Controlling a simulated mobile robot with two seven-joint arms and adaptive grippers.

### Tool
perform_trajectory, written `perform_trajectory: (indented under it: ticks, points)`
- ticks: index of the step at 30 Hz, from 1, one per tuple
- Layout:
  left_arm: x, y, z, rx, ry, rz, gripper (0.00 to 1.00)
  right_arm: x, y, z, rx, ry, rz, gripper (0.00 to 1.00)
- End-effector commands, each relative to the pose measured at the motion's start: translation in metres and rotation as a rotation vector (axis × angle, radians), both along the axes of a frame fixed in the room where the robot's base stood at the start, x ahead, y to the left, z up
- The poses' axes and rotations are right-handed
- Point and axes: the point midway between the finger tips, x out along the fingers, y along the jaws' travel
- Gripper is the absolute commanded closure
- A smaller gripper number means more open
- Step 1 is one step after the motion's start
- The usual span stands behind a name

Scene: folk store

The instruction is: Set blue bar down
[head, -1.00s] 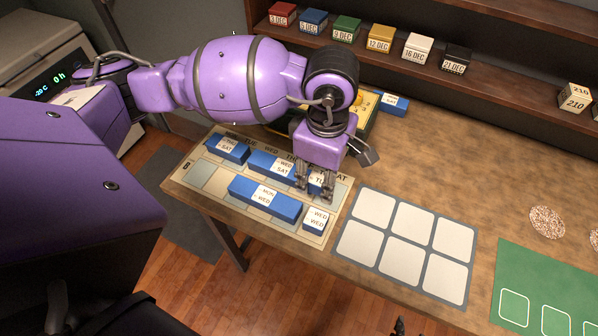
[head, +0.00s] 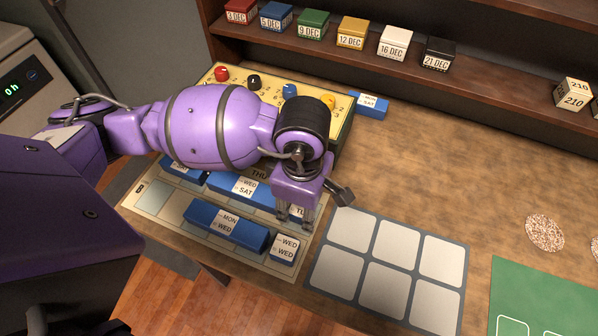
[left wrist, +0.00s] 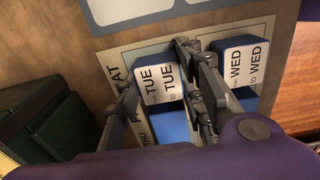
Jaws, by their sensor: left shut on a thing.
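My left gripper (head: 294,216) is shut on a blue bar with a white TUE to TUE label (left wrist: 160,86). It holds the bar over the right part of the weekday board (head: 150,208); I cannot tell whether the bar touches the board. In the head view the held bar (head: 297,211) is mostly hidden by the gripper. A blue WED to WED bar (head: 284,250) lies in front of it, and it also shows beside the fingers in the left wrist view (left wrist: 240,62). My right gripper is not in view.
MON to WED (head: 225,227) and WED to SAT (head: 241,187) bars lie left of the gripper. A yellow-topped box with coloured knobs (head: 253,82) stands behind. Right of the board lies a grey mat with pale squares (head: 312,277). The table beyond is mostly clear.

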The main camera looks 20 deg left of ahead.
Motion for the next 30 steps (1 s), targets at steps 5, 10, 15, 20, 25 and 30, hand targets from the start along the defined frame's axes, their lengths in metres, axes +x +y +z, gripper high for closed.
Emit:
perform_trajectory:
  ticks: [5,10,15,20,25,30]
  points:
    - [0.000,0.000,-0.004,0.000,0.000,0.000,0.63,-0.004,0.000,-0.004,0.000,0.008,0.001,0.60]
    - [0.001,0.000,-0.003,0.000,-0.001,0.000,0.45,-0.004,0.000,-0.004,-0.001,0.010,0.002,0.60]
    - [0.001,0.000,-0.003,0.000,-0.001,0.000,0.45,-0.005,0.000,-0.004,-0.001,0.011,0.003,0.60]
    - [0.001,0.000,0.002,0.000,-0.004,0.000,0.45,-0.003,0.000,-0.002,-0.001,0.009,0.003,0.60]
    - [0.002,0.000,0.025,-0.001,-0.007,0.000,0.45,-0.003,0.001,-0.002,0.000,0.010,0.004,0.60]
    - [0.002,0.000,0.064,0.000,-0.009,-0.002,0.45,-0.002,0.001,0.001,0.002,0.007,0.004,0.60]
